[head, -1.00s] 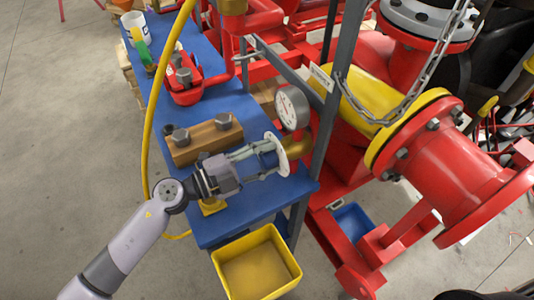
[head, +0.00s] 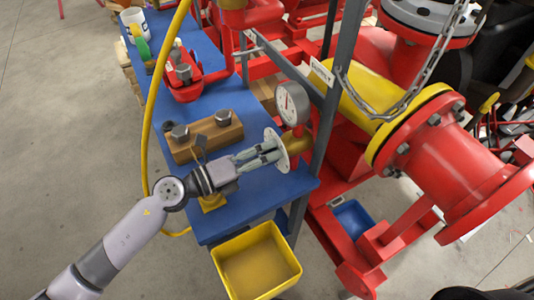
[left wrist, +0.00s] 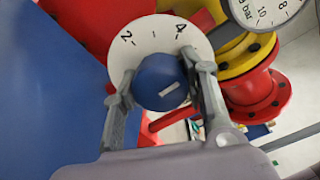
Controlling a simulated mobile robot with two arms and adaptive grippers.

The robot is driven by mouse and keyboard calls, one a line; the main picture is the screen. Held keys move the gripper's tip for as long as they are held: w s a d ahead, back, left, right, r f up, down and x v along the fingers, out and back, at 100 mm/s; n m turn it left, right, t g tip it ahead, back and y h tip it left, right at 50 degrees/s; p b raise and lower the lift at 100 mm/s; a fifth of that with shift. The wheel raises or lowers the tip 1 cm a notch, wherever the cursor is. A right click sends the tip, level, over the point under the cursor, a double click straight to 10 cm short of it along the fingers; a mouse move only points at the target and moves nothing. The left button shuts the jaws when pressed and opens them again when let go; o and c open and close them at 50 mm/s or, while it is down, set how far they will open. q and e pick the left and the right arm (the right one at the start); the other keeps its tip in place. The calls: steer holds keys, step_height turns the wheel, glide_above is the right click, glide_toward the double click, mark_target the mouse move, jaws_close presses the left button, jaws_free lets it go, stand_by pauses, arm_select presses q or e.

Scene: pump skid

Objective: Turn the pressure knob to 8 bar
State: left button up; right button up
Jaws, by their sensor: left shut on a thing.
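The pressure knob (left wrist: 160,82) is a round blue knob with a short white mark on its face. It sits in front of a white dial plate (left wrist: 150,38), where the numbers 2 and 4 show in the left wrist view. My left gripper (left wrist: 160,75) is shut on the knob, one finger on each side. In the head view the left gripper (head: 268,153) reaches the white dial plate (head: 281,148) from the left, and the fingers mostly hide the knob. The rest of the scale is hidden or unreadable. My right gripper is not in view.
A round pressure gauge (head: 292,103) stands just behind the dial, and its reading is too small to tell. A wooden block with bolts (head: 205,138) lies on the blue bench (head: 230,215). A yellow bin (head: 258,262) is below. Red pipework (head: 440,170) fills the right.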

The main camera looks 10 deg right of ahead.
arm_select(q)
steer(key=m, duration=0.2)
steer(key=m+b, duration=0.1)
steer(key=m, duration=0.1)
steer(key=shift+f+m, duration=0.2)
steer(key=shift+m, duration=0.1)
steer(key=m+b, duration=0.2)
steer(key=m, duration=0.2)
steer(key=shift+s+f+t, duration=0.1)
steer(key=shift+t, duration=0.2)
steer(key=m+b, duration=0.3)
steer(key=m, duration=0.2)
steer(key=shift+m, duration=0.3)
steer(key=shift+m+b, duration=0.95)
steer(key=shift+m, duration=0.85)
steer(key=o, duration=1.2)
steer(key=shift+r, duration=0.25)
